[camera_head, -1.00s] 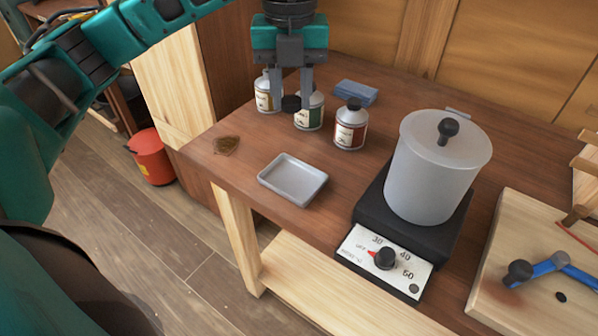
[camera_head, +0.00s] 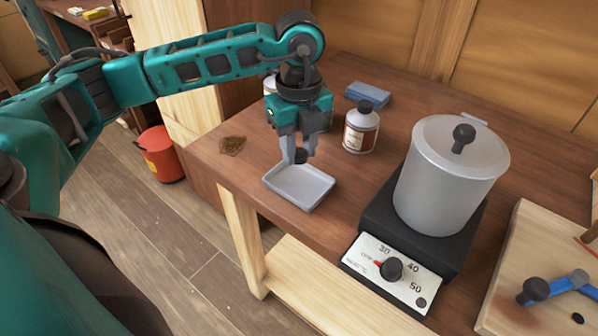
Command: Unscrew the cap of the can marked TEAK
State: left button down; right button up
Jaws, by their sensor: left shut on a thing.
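My left gripper (camera_head: 299,153) is shut on a small black cap (camera_head: 301,157) and holds it at the back part of the grey tray (camera_head: 318,196); I cannot tell whether the cap touches the tray. A can with a red and white label (camera_head: 361,128) stands upright to the right of the gripper, with a black cap on it. Two other cans stand behind the gripper. One (camera_head: 270,84) shows only a little at the left, the other is mostly hidden. The label words are too small to read, so I cannot tell which says TEAK. My right gripper is not in view.
A hot plate with a dial (camera_head: 393,270) carries a large lidded pot (camera_head: 450,180) to the right. A blue block (camera_head: 368,94) lies behind the cans. A brown patch (camera_head: 232,145) lies near the left edge. A wooden board (camera_head: 530,240) is at far right.

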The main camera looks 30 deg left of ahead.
aim_at(299, 184)
pick_arm(q)
jog(key=shift+f, duration=3.25)
jog(key=shift+f+b, duration=0.2)
jog(key=shift+b, duration=0.15)
jog(key=c, duration=0.8)
grip_release()
jog(key=shift+r, duration=0.1)
